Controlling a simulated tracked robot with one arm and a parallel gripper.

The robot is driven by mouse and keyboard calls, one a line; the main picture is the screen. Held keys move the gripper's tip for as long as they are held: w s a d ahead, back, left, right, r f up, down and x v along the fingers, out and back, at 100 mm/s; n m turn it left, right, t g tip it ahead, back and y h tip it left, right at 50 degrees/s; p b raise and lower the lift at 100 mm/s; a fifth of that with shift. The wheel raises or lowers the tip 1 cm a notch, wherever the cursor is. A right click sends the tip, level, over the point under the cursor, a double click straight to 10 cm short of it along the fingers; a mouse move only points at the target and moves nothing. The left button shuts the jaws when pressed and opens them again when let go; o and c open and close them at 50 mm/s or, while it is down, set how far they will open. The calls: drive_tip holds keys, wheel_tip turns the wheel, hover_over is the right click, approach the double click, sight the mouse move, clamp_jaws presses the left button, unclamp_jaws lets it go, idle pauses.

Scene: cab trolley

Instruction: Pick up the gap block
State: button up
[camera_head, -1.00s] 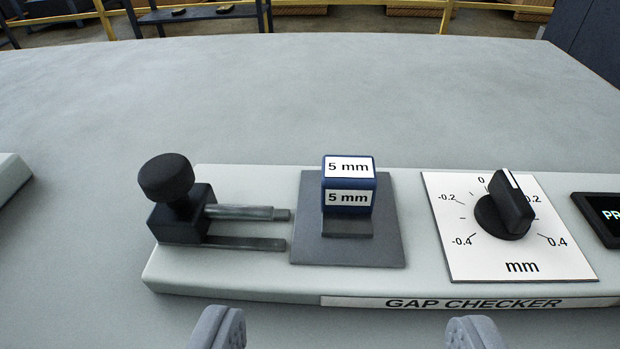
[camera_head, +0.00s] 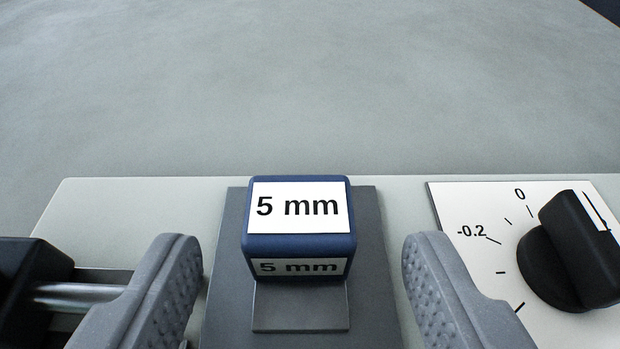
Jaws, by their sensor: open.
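The gap block (camera_head: 298,240) is a dark blue block with white "5 mm" labels on its top and front. It sits upright on a dark grey pad (camera_head: 230,305) of the gap checker, with a small grey step in front of it. My gripper (camera_head: 303,260) is open, with one grey textured finger to the left of the block and one to the right. Both fingers are apart from the block, with the right gap about as wide as the left.
A black dial knob (camera_head: 567,262) on a white scale plate (camera_head: 470,215) stands close to the right finger. A black clamp part (camera_head: 28,285) with a metal rod (camera_head: 75,296) lies by the left finger. The grey surface behind the checker is clear.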

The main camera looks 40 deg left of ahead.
drive_tip(key=shift+w+a+f, duration=0.3)
drive_tip(key=shift+w+a, duration=0.1)
drive_tip(key=shift+a, duration=0.05)
drive_tip(key=c, duration=1.1)
drive_tip(key=shift+r, duration=0.15)
